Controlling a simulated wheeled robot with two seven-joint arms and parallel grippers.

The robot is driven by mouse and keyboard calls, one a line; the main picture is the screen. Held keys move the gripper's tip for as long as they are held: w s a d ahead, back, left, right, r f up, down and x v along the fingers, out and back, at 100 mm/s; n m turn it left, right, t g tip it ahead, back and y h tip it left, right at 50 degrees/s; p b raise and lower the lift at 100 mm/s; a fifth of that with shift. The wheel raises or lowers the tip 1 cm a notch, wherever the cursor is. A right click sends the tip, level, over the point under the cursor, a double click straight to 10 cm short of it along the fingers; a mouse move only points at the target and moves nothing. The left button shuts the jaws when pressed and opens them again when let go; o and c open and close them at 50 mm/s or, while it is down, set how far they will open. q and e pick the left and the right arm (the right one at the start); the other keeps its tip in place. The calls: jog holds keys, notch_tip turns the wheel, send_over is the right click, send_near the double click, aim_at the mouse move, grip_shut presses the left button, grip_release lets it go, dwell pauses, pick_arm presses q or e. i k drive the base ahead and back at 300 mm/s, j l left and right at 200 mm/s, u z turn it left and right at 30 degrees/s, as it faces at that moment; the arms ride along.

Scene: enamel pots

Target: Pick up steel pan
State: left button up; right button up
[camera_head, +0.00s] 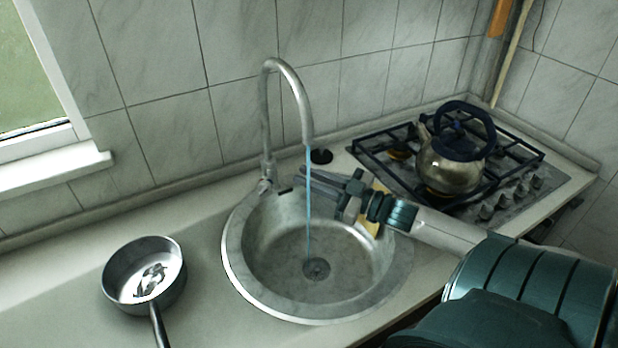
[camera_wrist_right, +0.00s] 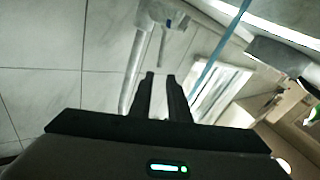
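The steel pan (camera_head: 118,278) stands upright on the counter to the left of the sink in the head view. Its dark handle (camera_head: 159,326) points toward the bottom edge, which cuts it off. My right gripper (camera_head: 300,178) reaches in from the right over the back of the sink, beside the tap and far from the pan. In the right wrist view its two fingers (camera_wrist_right: 161,76) stand a little apart with nothing between them. I cannot make out the pan clearly in the wrist view. My left gripper is not in view.
A round sink (camera_head: 240,277) lies between pan and right arm. A curved tap (camera_head: 266,110) rises behind it, with a thin blue water stream (camera_head: 309,225). A kettle (camera_head: 448,172) stands on the gas hob (camera_head: 520,158) at right. Counter around the pan is clear.

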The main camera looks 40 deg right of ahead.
aim_at(145, 276)
jog(key=k+j, duration=1.15)
jog(key=j, duration=0.3)
